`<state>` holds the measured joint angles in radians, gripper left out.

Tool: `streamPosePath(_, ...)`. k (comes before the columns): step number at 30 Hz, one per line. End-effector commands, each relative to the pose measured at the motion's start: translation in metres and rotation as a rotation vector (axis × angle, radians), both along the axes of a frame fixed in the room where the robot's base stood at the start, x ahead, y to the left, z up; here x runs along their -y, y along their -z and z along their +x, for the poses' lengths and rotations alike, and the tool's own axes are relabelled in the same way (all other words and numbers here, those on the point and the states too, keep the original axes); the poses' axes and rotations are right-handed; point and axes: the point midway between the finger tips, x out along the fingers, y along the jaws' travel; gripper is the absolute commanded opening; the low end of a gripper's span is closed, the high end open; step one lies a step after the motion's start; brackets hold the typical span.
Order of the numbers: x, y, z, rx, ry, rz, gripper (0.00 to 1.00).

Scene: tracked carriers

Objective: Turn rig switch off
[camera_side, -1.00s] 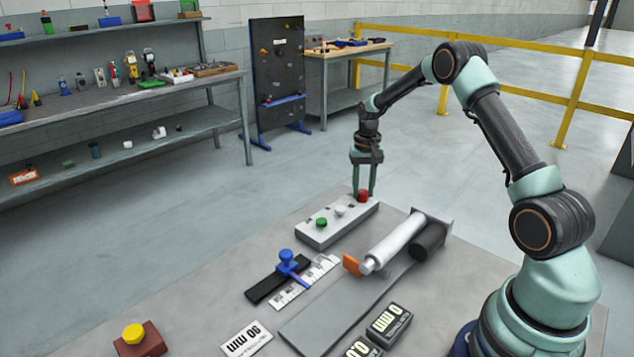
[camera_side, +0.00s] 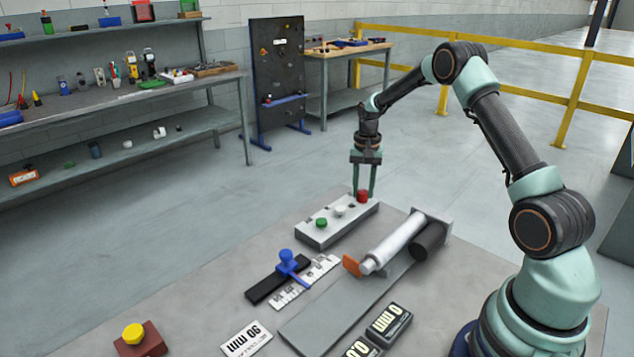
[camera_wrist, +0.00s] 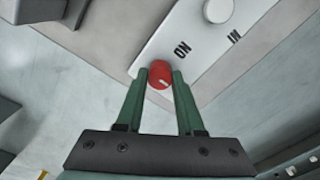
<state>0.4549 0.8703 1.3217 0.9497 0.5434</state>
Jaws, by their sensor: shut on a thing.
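A light grey switch panel (camera_side: 328,234) lies on the bench, with a green knob (camera_side: 321,223), a white knob (camera_side: 340,211) and a red knob (camera_side: 362,196) in a row. My gripper (camera_side: 363,193) points straight down at the panel's far end, shut on the red knob. In the wrist view the red knob (camera_wrist: 161,75) sits between the two green fingertips, with a pale mark on its face. The word ON is printed on the panel (camera_wrist: 205,68) beside it, and IN is printed further right. The fingers partly cover the knob's sides.
A grey cylinder on a track (camera_side: 395,243) with an orange tip lies right of the panel. A blue-handled slider (camera_side: 288,262) and ruler stand in front. A yellow button on a red box (camera_side: 138,338) is at front left. Number displays (camera_side: 389,321) sit at the front.

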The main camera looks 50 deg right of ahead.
Motion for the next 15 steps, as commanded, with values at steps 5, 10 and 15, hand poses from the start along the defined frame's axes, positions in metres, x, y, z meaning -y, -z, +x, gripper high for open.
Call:
streamPosePath(5, -0.0002, -0.0013, -0.0002, -0.001, 0.000, 0.000, 0.67)
streamPosePath(10, -0.0001, -0.0007, -0.0002, -0.001, 0.000, 0.000, 0.67)
streamPosePath(15, 0.0001, -0.0051, 0.0003, 0.001, -0.001, 0.000, 0.67)
